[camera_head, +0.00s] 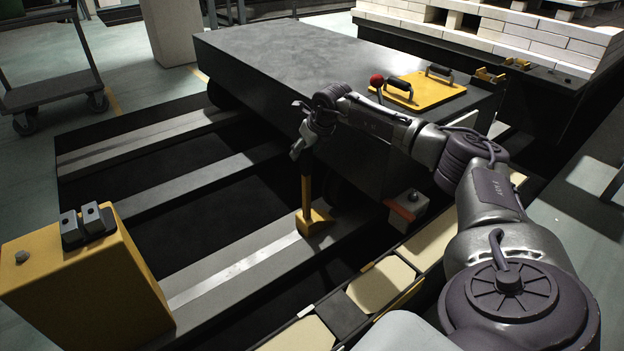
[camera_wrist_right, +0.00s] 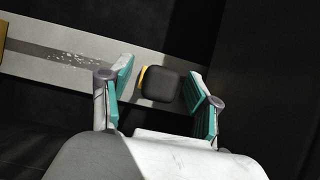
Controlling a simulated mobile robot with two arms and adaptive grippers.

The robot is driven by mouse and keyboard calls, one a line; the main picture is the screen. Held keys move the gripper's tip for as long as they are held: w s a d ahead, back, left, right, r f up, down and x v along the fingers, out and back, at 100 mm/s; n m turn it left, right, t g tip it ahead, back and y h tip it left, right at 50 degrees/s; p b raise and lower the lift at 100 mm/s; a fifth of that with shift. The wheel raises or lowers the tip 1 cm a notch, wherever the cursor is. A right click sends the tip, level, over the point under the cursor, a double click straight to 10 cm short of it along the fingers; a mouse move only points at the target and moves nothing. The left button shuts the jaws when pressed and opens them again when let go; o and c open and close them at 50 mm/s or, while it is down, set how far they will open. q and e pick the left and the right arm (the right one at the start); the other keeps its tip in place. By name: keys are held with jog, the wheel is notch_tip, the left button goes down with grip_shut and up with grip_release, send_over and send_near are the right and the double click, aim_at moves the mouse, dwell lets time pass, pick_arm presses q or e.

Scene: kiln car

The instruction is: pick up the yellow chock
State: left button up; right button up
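The yellow chock (camera_head: 316,222) sits on the near steel rail of the transfer track, beside the dark car. A yellow upright handle (camera_head: 306,190) with a dark upper end rises from it. My right gripper (camera_head: 308,141) is above the chock, pointing down over the top of the handle. In the right wrist view the gripper's teal-padded fingers are open, with the handle's black square top (camera_wrist_right: 161,86) between them and gaps on both sides. A sliver of yellow (camera_wrist_right: 142,78) shows behind it. My left gripper is not in view.
The dark flat car (camera_head: 290,50) stands close behind the gripper, with a yellow plate (camera_head: 425,91) and a red knob (camera_head: 377,80) on top. A yellow buffer block (camera_head: 85,285) stands at the front left.

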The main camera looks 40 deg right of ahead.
grip_shut()
jog(key=shift+w+d+r, duration=0.1)
jog(key=shift+w+r, duration=0.05)
jog(key=shift+r, duration=0.15)
